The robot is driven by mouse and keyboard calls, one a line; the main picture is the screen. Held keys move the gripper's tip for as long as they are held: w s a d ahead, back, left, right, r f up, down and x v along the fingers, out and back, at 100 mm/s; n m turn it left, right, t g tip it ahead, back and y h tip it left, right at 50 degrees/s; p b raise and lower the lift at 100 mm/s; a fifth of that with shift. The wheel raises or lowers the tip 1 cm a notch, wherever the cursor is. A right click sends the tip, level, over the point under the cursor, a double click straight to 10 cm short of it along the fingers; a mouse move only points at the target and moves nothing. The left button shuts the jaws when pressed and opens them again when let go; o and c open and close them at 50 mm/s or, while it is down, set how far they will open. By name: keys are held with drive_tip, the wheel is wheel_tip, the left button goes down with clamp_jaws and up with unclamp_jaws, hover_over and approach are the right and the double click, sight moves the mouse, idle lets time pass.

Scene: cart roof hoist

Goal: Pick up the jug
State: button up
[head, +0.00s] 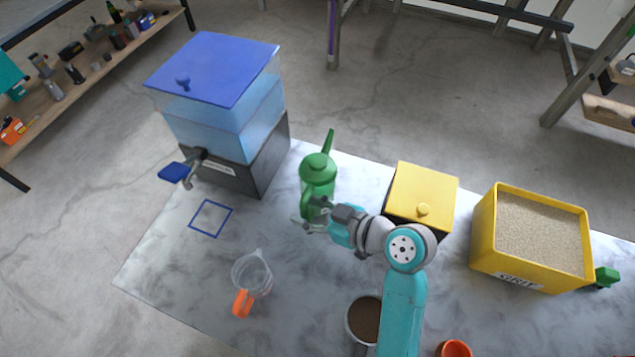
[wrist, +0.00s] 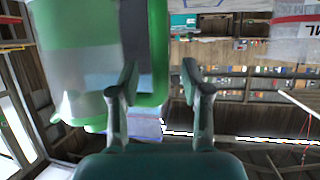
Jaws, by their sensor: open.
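A clear jug (head: 253,274) with an orange handle (head: 242,303) stands on the marble-look table, left of my arm. My gripper (head: 308,222) is at the near side of the green pot, away from the clear jug. In the wrist view my gripper (wrist: 160,78) is open, with the green pot (wrist: 85,50) large on the left. A green upright strip, looking like its handle (wrist: 158,45), shows between the fingertips. I cannot tell whether the fingers touch it.
A blue-topped water dispenser (head: 225,115) with a tap stands at the back left, near a blue square outline (head: 211,218). A yellow-lidded box (head: 424,190), a yellow grit bin (head: 530,238), a brown-filled cup (head: 363,320) and an orange cup (head: 454,349) stand right.

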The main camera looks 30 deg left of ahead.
drive_tip(key=shift+x, duration=0.8)
drive_tip(key=shift+c, duration=0.3)
clamp_jaws()
drive_tip(key=shift+r, duration=0.1)
